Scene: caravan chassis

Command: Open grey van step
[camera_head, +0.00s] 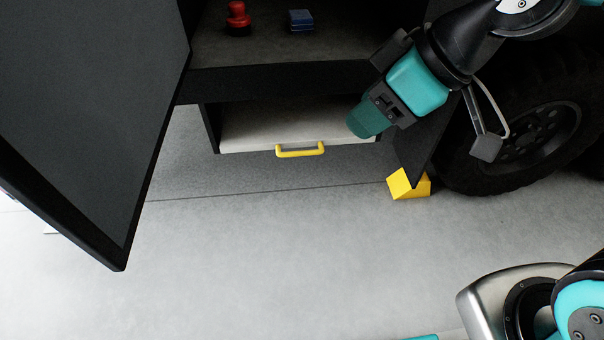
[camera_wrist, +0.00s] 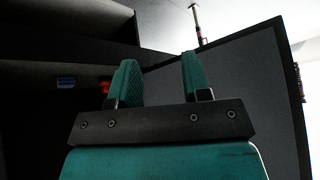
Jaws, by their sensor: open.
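The grey van step (camera_head: 255,130) is a light grey board under the dark van floor, with a yellow handle (camera_head: 300,151) on its front edge. The board sits recessed between dark side panels. My gripper (camera_head: 364,120) is to the right of the handle and above it in the picture, overlapping the right end of the step. Its green fingers are apart from the handle. In the wrist view my gripper (camera_wrist: 158,75) is open, with nothing between its fingers. The step and handle cannot be made out in the wrist view.
A dark open door (camera_head: 90,110) hangs at the left and also fills the right of the wrist view (camera_wrist: 235,95). A red knob-like object (camera_head: 238,18) and a blue block (camera_head: 301,20) sit inside. A yellow wedge (camera_head: 409,185) lies beside the wheel (camera_head: 525,140). The front floor is clear.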

